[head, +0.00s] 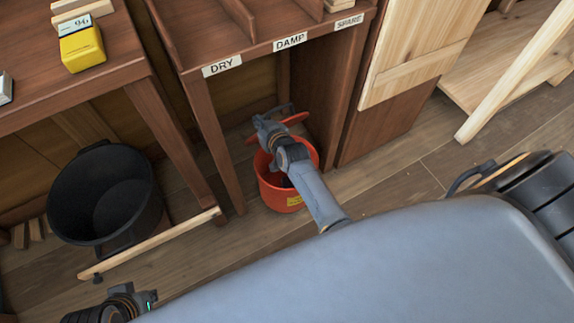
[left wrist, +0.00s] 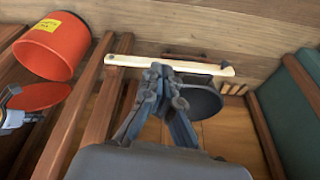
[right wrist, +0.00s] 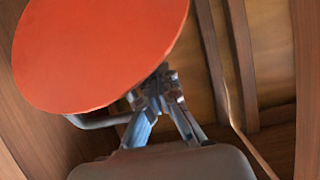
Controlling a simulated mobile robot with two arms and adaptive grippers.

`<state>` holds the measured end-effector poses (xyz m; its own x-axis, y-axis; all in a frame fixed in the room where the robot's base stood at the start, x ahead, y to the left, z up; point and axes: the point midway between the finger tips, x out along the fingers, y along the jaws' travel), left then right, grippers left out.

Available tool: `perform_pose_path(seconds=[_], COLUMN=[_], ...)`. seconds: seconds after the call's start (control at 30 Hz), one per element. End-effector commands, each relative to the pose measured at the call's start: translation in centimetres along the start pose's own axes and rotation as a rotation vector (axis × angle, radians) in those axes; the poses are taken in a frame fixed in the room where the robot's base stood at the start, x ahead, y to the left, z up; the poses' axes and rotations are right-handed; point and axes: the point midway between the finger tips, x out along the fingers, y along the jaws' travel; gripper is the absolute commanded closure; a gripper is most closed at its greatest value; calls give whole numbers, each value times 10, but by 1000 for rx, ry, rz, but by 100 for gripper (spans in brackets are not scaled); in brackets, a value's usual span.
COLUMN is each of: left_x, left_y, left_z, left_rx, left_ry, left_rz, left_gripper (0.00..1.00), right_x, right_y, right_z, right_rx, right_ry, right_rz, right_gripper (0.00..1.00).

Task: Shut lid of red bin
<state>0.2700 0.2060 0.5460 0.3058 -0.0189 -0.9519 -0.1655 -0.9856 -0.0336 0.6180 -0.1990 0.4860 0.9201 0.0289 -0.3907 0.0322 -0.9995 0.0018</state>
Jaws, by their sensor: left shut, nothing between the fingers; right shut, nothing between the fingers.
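The red bin (head: 273,192) stands on the floor under the bench section labelled DAMP. Its round red lid (head: 296,120) is raised, tilted up at the back of the open rim. The lid fills the upper left of the right wrist view (right wrist: 95,50), with a curved grey bar at its lower edge. My right gripper (right wrist: 157,85) is shut and empty, its fingertips close by the lid's edge; I cannot tell whether they touch. In the head view my right arm crosses above the bin and hides part of it. My left gripper (left wrist: 165,78) is shut and empty, away from the bin.
A black tub (head: 105,195) stands on the floor at left, with a pale wooden rail (head: 150,245) in front. Bench legs (head: 212,150) flank the bin at left, a wooden panel (head: 385,130) at right. Clear floor (head: 400,180) lies to the right.

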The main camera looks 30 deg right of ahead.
Motion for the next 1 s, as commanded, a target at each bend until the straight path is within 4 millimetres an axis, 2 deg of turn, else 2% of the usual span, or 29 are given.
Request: perform_pose_path(seconds=[0.3, 0.7, 1.0], left_x=[2, 39, 42], left_y=[0, 2, 2], left_z=[0, 1, 1], left_rx=[0, 2, 2], left_ry=[-2, -20, -21], left_rz=[0, 3, 4], left_gripper=[100, 100, 100], right_x=[-1, -23, -24], right_y=[-1, -3, -3], right_z=[1, 25, 26], right_rx=[1, 1, 1], right_ry=[1, 0, 1], right_rz=[-2, -3, -2], right_gripper=[100, 100, 100])
